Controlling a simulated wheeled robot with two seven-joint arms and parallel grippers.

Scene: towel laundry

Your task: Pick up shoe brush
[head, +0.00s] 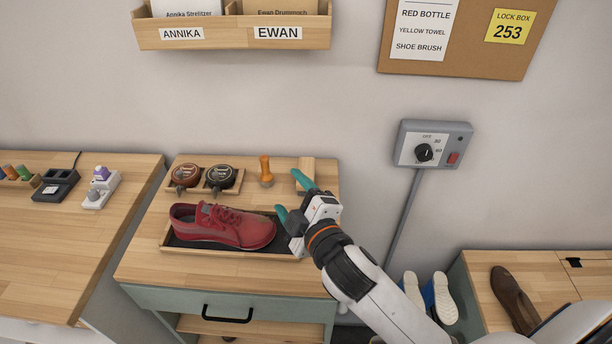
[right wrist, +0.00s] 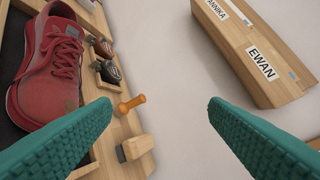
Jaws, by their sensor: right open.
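A light wooden block that looks like the shoe brush (head: 306,168) stands at the back right of the small cabinet top. In the right wrist view the brush (right wrist: 137,147) shows a pale wooden body with a dark strip along one side, near the left finger. My right gripper (head: 292,196) is open and empty, with its teal fingers apart, just in front of the brush and beside the shoe tray. In the head view the gripper hides the brush's lower part. The left gripper is not in view.
A red shoe (head: 222,226) sits in a wooden tray (head: 230,252). Two polish tins (head: 222,178) in a holder and an orange-handled tool (head: 265,172) stand left of the brush. The wall rises close behind. A grey dial box (head: 432,144) is on the wall at right.

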